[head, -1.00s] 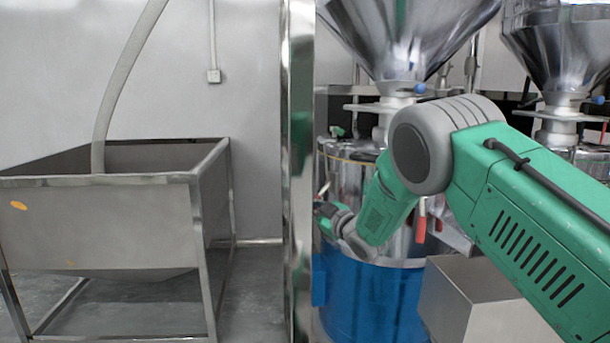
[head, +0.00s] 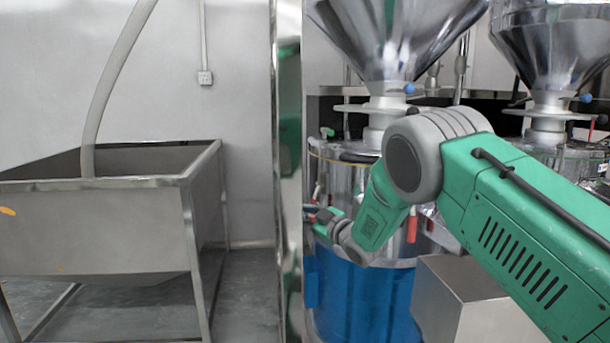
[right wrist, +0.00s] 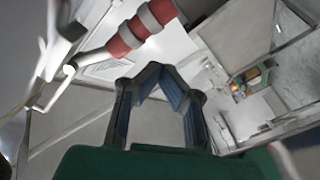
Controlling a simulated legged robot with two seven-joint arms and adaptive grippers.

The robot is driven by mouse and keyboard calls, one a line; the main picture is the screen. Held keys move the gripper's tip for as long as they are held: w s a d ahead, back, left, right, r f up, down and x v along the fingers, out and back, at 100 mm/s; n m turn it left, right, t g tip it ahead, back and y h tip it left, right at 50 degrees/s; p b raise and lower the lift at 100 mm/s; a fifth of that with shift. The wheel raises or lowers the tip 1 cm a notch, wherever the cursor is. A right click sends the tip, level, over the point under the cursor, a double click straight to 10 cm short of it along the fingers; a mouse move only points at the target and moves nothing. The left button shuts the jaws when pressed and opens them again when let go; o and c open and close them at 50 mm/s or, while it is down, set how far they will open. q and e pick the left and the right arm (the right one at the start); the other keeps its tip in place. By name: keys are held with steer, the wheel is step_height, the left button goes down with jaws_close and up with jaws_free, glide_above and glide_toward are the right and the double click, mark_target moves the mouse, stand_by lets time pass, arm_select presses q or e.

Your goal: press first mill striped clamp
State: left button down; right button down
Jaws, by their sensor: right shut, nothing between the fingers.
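The first mill (head: 340,180) is a shiny metal drum with a blue lower part, under a steel hopper, in the head view. The striped clamp (right wrist: 140,30) shows at the top of the right wrist view: a red handle with grey bands and a bent metal hook at its left end. My right gripper (head: 320,219) is at the mill's left side, partly hidden by my arm. In the right wrist view its fingers (right wrist: 160,85) are shut and empty, below and apart from the handle. My left gripper is out of view.
A second hopper and mill (head: 545,120) stand at the right. A metal box (head: 465,300) sits in front of the first mill. A steel bin (head: 100,225) with a hose stands at the left. A shiny upright post (head: 289,180) is close left of my gripper.

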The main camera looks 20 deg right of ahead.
steer(key=shift+r, duration=0.1)
step_height(320, 180, up, 10)
steer(key=shift+f, duration=0.2)
stand_by(0.5)
